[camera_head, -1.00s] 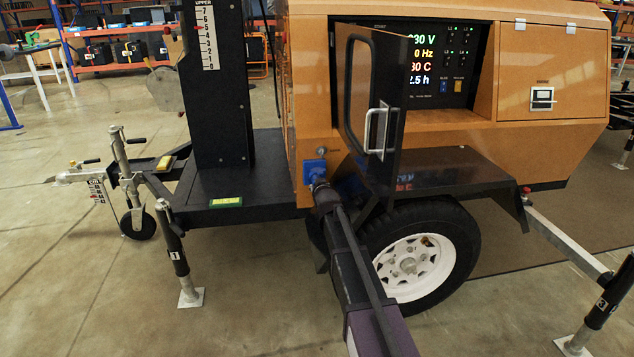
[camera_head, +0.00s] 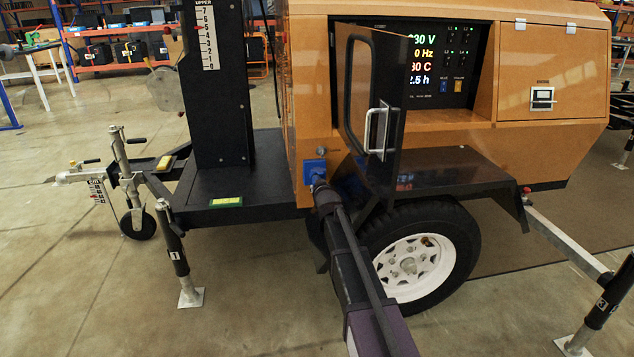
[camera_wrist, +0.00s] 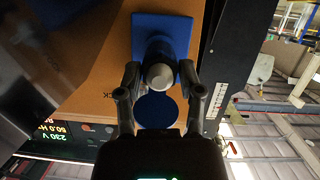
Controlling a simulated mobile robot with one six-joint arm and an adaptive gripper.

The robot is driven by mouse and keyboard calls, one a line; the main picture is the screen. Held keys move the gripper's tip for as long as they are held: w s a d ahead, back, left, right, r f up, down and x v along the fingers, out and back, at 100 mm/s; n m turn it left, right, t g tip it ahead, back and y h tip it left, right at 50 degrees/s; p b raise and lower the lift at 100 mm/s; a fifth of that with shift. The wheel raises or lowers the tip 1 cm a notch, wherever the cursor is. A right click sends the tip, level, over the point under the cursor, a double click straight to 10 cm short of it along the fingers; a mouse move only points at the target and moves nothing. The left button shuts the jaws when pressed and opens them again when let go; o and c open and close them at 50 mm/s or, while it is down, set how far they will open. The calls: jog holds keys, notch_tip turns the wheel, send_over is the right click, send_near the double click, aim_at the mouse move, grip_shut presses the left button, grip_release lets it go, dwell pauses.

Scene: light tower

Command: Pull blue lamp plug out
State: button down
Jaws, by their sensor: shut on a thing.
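The blue socket (camera_head: 314,167) is on the orange side wall of the light tower, left of the open door. In the wrist view its square blue plate (camera_wrist: 150,22) shows flat on the orange panel. In the head view my gripper (camera_head: 322,192) hides most of the plug.
The open black-framed door (camera_head: 372,95) with its handle stands just right of my arm. The black fender (camera_head: 455,172) and the wheel (camera_head: 420,262) are close on the right. The black mast (camera_head: 220,90) rises at left. The floor in front is clear.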

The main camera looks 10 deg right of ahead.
jog(key=shift+s, duration=0.65)
jog(key=shift+s, duration=0.35)
jog(key=shift+s, duration=0.35)
jog(key=shift+s, duration=0.7)
jog(key=shift+s, duration=0.45)
